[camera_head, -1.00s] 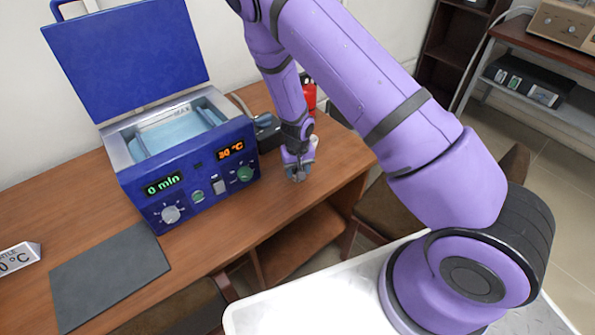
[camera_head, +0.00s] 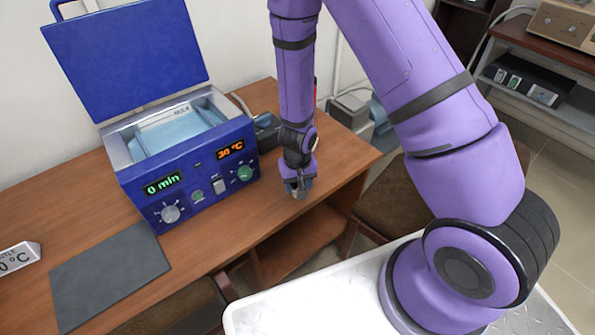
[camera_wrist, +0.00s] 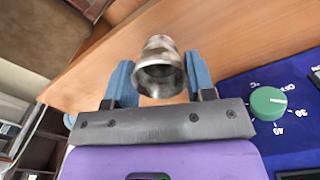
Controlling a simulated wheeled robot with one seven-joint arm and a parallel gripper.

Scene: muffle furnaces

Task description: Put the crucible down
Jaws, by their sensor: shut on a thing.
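The crucible (camera_wrist: 158,70) is a small shiny metal cup in the wrist view, held between the two blue fingers of my gripper (camera_wrist: 160,82). Its open mouth faces the wrist camera. In the head view my gripper (camera_head: 297,188) points down over the right part of the wooden table (camera_head: 225,232), to the right of the blue furnace. The crucible is mostly hidden by my gripper there. I cannot tell whether the crucible touches the table.
The blue furnace (camera_head: 187,178) has its lid (camera_head: 125,60) raised and displays 0 min and 30 °C. Bare wood surrounds my gripper; the table's right edge is close.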

